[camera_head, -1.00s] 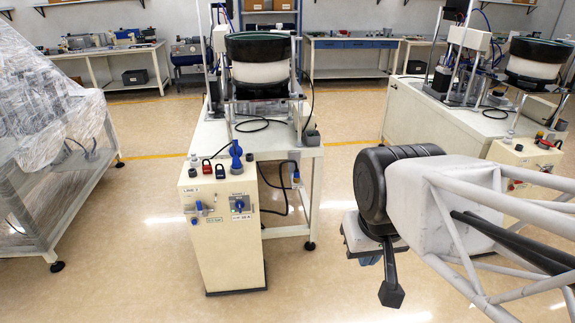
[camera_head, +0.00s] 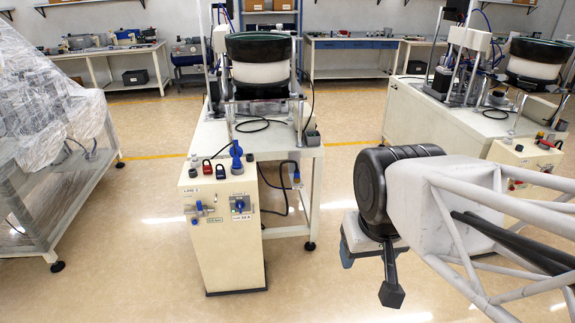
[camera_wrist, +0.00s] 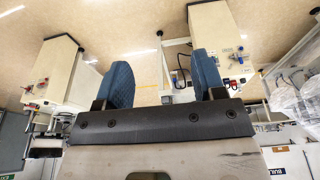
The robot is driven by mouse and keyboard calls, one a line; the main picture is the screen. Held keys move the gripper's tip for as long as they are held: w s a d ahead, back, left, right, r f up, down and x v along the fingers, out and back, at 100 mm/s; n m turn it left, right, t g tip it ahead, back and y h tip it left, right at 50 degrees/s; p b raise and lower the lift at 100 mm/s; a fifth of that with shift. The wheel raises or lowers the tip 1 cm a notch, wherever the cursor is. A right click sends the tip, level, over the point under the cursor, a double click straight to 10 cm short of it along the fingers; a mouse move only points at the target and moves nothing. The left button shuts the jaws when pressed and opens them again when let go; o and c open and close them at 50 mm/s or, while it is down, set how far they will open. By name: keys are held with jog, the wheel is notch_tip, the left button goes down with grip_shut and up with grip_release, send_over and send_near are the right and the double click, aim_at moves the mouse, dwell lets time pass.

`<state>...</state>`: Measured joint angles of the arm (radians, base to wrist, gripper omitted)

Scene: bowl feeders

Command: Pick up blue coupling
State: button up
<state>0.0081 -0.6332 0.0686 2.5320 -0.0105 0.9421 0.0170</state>
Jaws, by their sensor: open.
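A blue coupling (camera_head: 236,157), as I take it, stands upright on top of the cream control cabinet (camera_head: 232,245) in the head view. My gripper (camera_head: 359,256) is well to the right of the cabinet, in the air over the floor. In the wrist view my gripper (camera_wrist: 163,80) is open, its two blue fingers apart with nothing between them. The cabinet (camera_wrist: 215,30) shows upside down there; I cannot make out the coupling, perhaps behind a finger.
A bowl feeder (camera_head: 258,72) stands on the bench behind the cabinet. A second feeder station (camera_head: 440,115) is at the right behind my arm. A plastic-wrapped machine (camera_head: 50,120) is at the left. Floor between cabinet and gripper is clear.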

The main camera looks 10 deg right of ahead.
jog(key=shift+w, duration=0.1)
jog(key=w+r+n, duration=0.2)
jog(key=w+r, duration=0.3)
jog(key=w, duration=0.7)
jog(key=n+g, duration=0.3)
jog(key=n, duration=1.1)
send_over(297, 170)
notch_tip(297, 170, down, 39)
jog(key=shift+w+f, duration=0.1)
jog(key=shift+w+d+f, duration=0.1)
jog(key=shift+w+f, duration=0.05)
jog(key=shift+f, duration=0.1)
